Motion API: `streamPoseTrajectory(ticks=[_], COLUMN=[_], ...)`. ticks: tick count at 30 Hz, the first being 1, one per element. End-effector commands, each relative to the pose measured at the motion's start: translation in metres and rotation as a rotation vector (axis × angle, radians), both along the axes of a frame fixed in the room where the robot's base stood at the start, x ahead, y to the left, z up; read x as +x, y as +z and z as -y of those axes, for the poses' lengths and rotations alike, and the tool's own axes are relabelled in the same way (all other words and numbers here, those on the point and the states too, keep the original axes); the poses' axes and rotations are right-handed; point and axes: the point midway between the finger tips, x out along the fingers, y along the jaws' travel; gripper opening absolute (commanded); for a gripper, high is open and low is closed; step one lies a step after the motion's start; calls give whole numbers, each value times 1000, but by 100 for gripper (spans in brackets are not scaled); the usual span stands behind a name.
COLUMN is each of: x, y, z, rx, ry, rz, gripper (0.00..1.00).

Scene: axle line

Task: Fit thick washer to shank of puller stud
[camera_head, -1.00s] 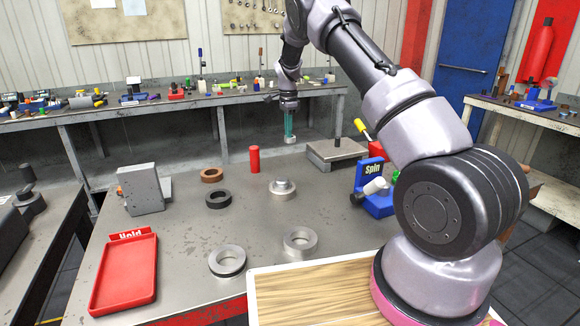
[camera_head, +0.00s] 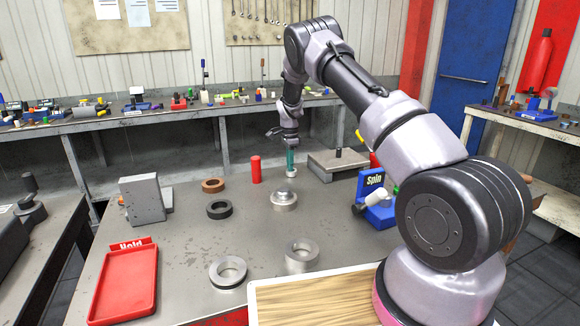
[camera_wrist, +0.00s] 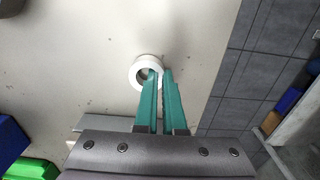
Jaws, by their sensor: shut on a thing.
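My gripper (camera_head: 291,165) has two long teal fingers pointing down. In the wrist view its fingertips (camera_wrist: 160,73) are shut on the right wall of a pale thick washer (camera_wrist: 146,73), one finger over its hole. The washer (camera_head: 291,173) also shows at the fingertips in the head view, above the table. A steel flanged piece (camera_head: 284,201) with a raised centre stands on the table, just below the washer in the head view. A dark upright pin (camera_head: 338,153) stands on a grey block to the right. I cannot tell which piece is the puller stud.
Steel rings (camera_head: 228,272) lie in front, with black (camera_head: 219,209) and brown (camera_head: 213,185) rings to the left. A red cylinder (camera_head: 256,169) stands left of my gripper. The grey block (camera_head: 330,166) and blue "Spin" fixture (camera_head: 380,208) are right. A red "Hold" tray (camera_head: 124,288) is front left.

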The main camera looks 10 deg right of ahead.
Motion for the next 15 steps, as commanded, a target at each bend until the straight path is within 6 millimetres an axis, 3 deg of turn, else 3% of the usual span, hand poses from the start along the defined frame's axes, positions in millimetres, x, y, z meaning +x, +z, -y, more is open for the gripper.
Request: streamPoseTrajectory(ticks=[5, 8, 9, 15], x=[0, 0, 0, 0], y=[-4, -4, -4, -4], z=[0, 0, 0, 0], rx=[0, 0, 0, 0], ry=[0, 0, 0, 0], rz=[-1, 0, 0, -1], gripper=[0, 33, 37, 37])
